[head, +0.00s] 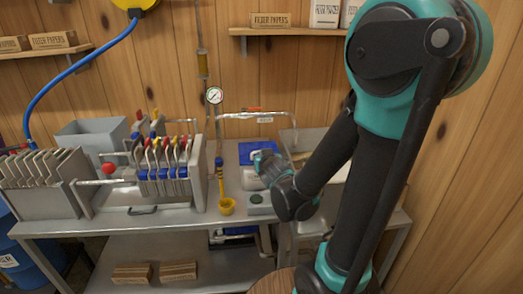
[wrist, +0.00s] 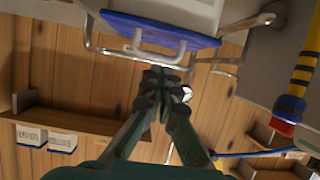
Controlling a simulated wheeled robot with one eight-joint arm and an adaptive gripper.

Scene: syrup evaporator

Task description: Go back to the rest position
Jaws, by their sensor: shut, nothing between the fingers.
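My gripper shows in the wrist view (wrist: 160,82) with its two dark fingers together and nothing between them. Its tips point toward a blue lid (wrist: 190,36) with a pale metal handle (wrist: 158,45); I cannot tell whether they touch it. In the head view my arm reaches down from the upper right over the steel bench (head: 180,221), and its teal and grey end is low beside a blue panel (head: 258,148) and a white container (head: 251,180). The fingertips cannot be made out there.
A filter press with several plates (head: 165,165) stands left on the bench. A shelf (head: 275,31) with boxes is on the wall behind. Wood wall is close on the right.

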